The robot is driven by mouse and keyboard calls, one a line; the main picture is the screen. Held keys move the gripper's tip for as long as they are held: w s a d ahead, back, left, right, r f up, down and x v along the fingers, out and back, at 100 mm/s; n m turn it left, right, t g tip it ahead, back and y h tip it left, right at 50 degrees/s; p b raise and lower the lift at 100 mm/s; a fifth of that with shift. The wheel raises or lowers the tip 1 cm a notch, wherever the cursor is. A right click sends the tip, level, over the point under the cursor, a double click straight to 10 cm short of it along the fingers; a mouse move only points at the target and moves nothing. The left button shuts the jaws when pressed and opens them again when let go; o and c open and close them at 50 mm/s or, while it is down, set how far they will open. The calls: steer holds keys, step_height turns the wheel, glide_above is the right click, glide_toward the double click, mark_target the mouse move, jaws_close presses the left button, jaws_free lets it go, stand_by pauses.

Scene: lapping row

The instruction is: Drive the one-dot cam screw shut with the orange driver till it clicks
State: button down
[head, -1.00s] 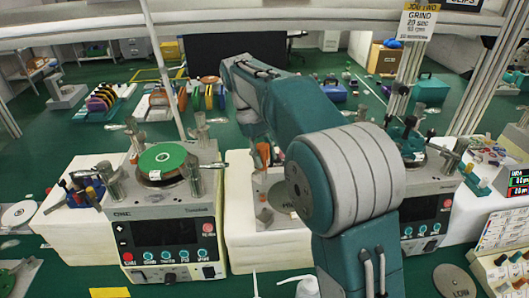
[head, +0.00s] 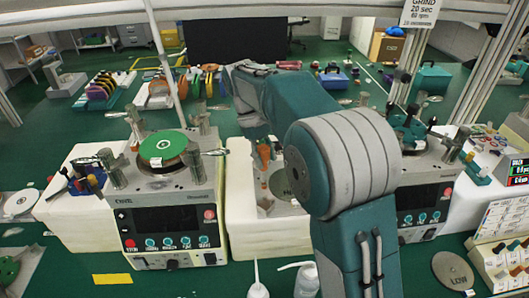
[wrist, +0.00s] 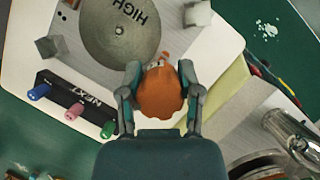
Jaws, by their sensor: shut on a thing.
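The orange driver (wrist: 160,92) shows its rounded handle between my fingers in the wrist view. My gripper (wrist: 160,80) is shut on this handle, one finger on each side. The driver's lower end is hidden under the handle, so I cannot tell whether it touches a screw. In the head view the orange driver (head: 263,156) stands about upright at the middle station, and my arm hides much around it. A grey round plate marked HIGH (wrist: 120,28) lies just beyond the handle in the wrist view. I cannot make out the one-dot cam screw in either view.
A black NEXT rack (wrist: 75,105) with blue, pink and green pegs lies left of my gripper. A metal cylinder (wrist: 290,130) lies to the right. In the head view, a machine with a green disc (head: 163,146) stands left and another machine (head: 425,190) right.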

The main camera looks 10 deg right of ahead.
mark_target(266, 145)
steer(key=shift+f, duration=0.4)
steer(key=n, duration=0.2)
steer(key=n+t+h, duration=0.1)
steer(key=n, duration=0.2)
steer(key=shift+t, duration=0.3)
steer(key=n+t, duration=0.1)
steer(key=n, duration=0.1)
steer(key=n+t, duration=0.1)
steer(key=n, duration=0.2)
steer(key=shift+w+d+n+h, duration=0.1)
steer(key=shift+w+n+h, duration=0.05)
steer(key=shift+n+h, duration=0.2)
steer(key=n+t, duration=0.2)
steer(key=n, duration=0.3)
steer(key=shift+w, duration=0.15)
steer(key=n+y, duration=0.1)
steer(key=n, duration=0.1)
steer(key=n+t, duration=0.1)
steer(key=n, duration=0.2)
steer(key=shift+w+t+y, duration=0.15)
steer(key=shift+t+y, duration=0.15)
steer(key=shift+y, duration=0.05)
steer(key=shift+r, duration=2.3)
